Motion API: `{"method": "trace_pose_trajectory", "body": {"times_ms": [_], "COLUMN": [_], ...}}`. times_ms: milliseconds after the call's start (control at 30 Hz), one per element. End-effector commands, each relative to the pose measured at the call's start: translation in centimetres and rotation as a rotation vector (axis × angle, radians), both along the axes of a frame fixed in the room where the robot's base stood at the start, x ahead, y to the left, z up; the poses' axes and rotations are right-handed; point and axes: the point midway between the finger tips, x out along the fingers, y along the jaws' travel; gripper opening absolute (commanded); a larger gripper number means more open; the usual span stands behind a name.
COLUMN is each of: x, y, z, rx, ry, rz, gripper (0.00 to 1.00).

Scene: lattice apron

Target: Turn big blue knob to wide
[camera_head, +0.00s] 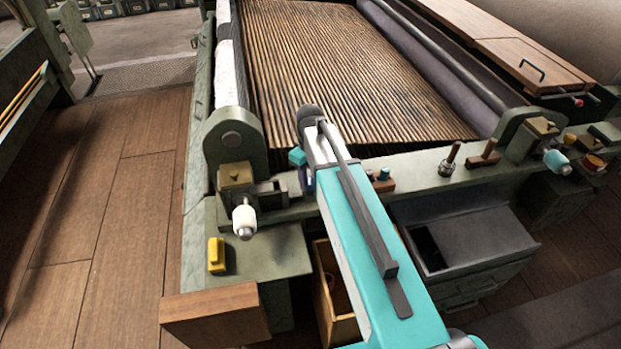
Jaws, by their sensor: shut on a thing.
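My teal and grey arm (355,235) reaches up from the bottom of the view to the front rail of the machine. Its far end covers part of the rail, and I cannot make out my gripper's fingertips behind it. I cannot identify the big blue knob for certain. A small blue patch (309,180) shows at the left edge of the arm, just above the rail. A small teal knob (384,174) sits on the rail just right of the arm. A teal knob with a pale tip (557,161) is at the rail's right end. No setting marks are legible.
A white-tipped knob (244,219) and a brass block (236,178) stand left of the arm. A yellow block (216,255) lies on the green ledge. Wooden-handled levers (449,158) rise from the rail on the right. A grey drawer box (470,240) sits below. Plank floor is clear at left.

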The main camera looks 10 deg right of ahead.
Motion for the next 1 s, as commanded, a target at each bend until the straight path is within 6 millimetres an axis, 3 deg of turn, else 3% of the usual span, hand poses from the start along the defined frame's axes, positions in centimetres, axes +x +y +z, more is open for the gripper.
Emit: {"method": "trace_pose_trajectory", "body": {"times_ms": [300, 733, 767, 800, 867, 1000], "x": [-0.07, -0.06, -0.06, -0.06, -0.06, -0.03], "y": [-0.01, -0.03, -0.03, -0.03, -0.04, -0.04], "z": [-0.01, -0.02, -0.02, -0.02, -0.02, -0.01], "rx": [0.0, 0.0, 0.0, 0.0, 0.0, 0.0], "ry": [0.001, 0.001, 0.001, 0.001, 0.001, 0.001], "rz": [0.112, 0.124, 0.124, 0.124, 0.124, 0.123], "gripper": [0.14, 0.14, 0.38, 0.45, 0.55, 0.55]}}
